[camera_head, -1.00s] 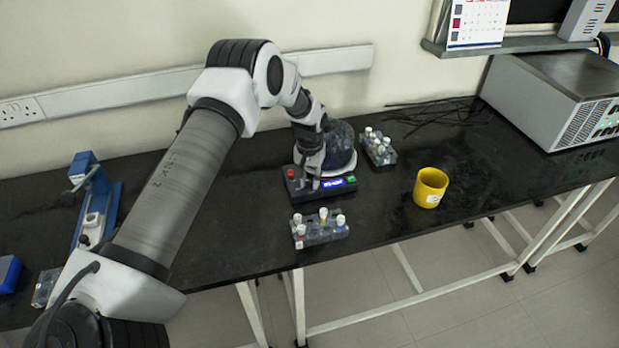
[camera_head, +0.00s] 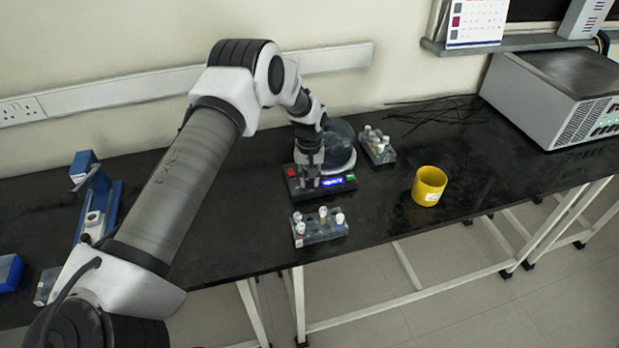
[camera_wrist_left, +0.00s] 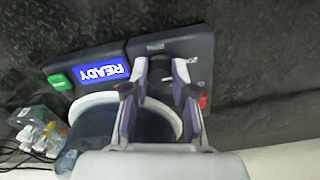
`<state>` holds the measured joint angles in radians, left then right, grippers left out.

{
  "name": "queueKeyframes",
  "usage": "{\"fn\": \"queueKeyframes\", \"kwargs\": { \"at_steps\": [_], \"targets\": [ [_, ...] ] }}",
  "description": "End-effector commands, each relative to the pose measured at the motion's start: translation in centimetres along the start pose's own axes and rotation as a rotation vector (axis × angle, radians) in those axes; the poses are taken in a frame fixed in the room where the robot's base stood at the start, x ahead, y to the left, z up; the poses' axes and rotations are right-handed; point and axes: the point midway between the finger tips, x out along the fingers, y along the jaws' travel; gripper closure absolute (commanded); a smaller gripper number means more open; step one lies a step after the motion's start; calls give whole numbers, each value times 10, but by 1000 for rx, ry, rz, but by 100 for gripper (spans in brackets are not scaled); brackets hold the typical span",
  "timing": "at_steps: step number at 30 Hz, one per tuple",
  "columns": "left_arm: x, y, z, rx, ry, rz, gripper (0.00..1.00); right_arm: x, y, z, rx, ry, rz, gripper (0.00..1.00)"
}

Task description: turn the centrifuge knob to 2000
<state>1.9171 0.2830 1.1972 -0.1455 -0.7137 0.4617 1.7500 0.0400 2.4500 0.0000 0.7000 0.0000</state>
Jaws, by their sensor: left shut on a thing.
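The centrifuge has a dark control panel (camera_head: 305,191) at its front and a round, see-through bowl (camera_head: 340,143) behind it. Its blue display (camera_wrist_left: 99,75) reads READY, upside down in the wrist view. My left gripper (camera_head: 309,183) is down at the panel, between the red button (camera_head: 292,172) and the display. In the wrist view my left gripper (camera_wrist_left: 161,73) has its two fingers on either side of the dark knob (camera_wrist_left: 159,82) and is shut on it. The fingers hide much of the knob and its marks. My right gripper is out of view.
A rack of capped tubes (camera_head: 322,232) stands in front of the centrifuge, and another rack (camera_head: 379,150) stands to its right. A yellow cup (camera_head: 429,186) is farther right. A blue device (camera_head: 96,205) stands at left. The black bench (camera_head: 480,190) is clear around the cup.

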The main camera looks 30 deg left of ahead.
Motion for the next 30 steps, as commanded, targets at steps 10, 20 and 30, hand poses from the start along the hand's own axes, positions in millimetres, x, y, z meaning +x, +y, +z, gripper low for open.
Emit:
{"fn": "queueKeyframes", "kwargs": {
  "at_steps": [10, 20, 30],
  "targets": [
    [-2, 1, -2, 0, 5, 3, 49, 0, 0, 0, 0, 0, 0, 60],
    [-29, 1, -2, 0, 5, 4, 49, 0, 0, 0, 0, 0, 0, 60],
    [-109, 1, -2, 0, 6, 3, 49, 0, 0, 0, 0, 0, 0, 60]
  ]
}}
